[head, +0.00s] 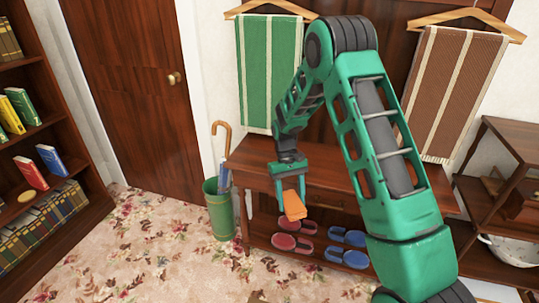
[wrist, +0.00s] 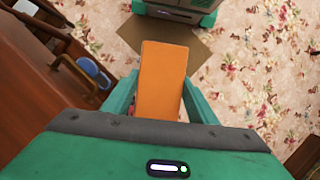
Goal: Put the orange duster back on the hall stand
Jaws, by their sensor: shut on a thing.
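The orange duster (head: 294,205) is held in my gripper (head: 289,186), in front of the hall stand's front edge and above the lower shelf's level. In the wrist view the duster (wrist: 163,75) is a plain orange block between the green fingers, pointing away from the palm. The hall stand (head: 254,151) is dark wood with a flat top, a drawer front and a low shelf. My arm hides much of its top and back panel. In the wrist view, wood and a hook-like part show at the left.
Red slippers (head: 284,241) and blue slippers (head: 349,257) are on the low shelf. A green umbrella bin (head: 219,211) stands left of the stand. Green (head: 270,70) and brown (head: 449,90) striped cloths hang above. A brown flat piece (wrist: 192,45) lies on the floral carpet.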

